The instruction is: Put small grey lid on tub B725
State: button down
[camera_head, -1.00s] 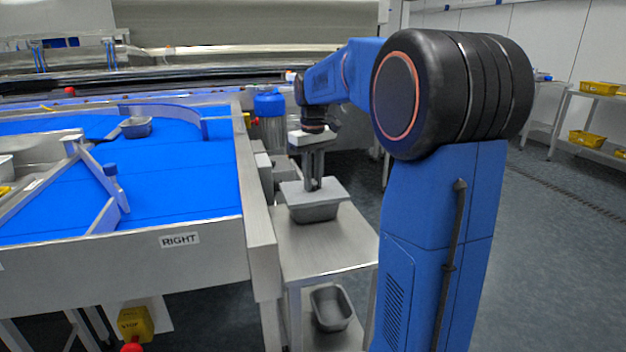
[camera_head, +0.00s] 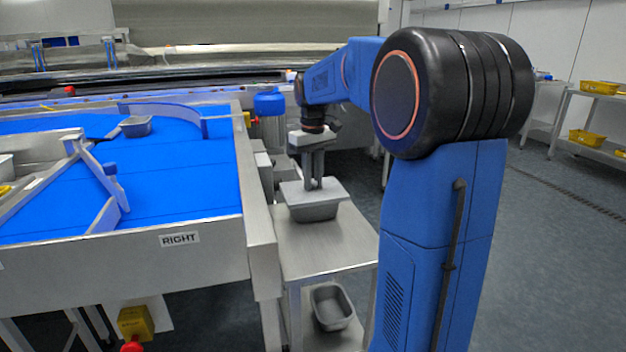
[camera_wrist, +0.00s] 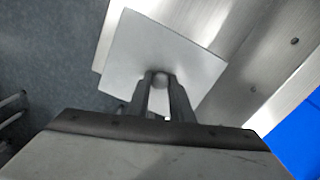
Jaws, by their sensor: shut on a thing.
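The small grey lid (camera_head: 328,192) lies over the top of a grey tub (camera_head: 314,212) on the steel side stand. The lid's flat top also shows in the wrist view (camera_wrist: 165,48), with a round knob between the fingers. My gripper (camera_head: 314,186) points down and is shut on the lid's knob. Whether the lid is fully seated on the rim cannot be told. No label reading B725 is legible on the tub.
The steel stand (camera_head: 325,254) has bare room in front of the tub. Another grey tub (camera_head: 332,307) sits on its lower shelf. The blue conveyor (camera_head: 185,175) lies left, with a metal wall marked RIGHT and a grey tub (camera_head: 136,126) at the back.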

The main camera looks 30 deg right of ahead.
jog(key=shift+f, duration=0.65)
dwell(0.8)
jog(key=c, duration=1.1)
grip_release()
jog(key=shift+r, duration=3.5)
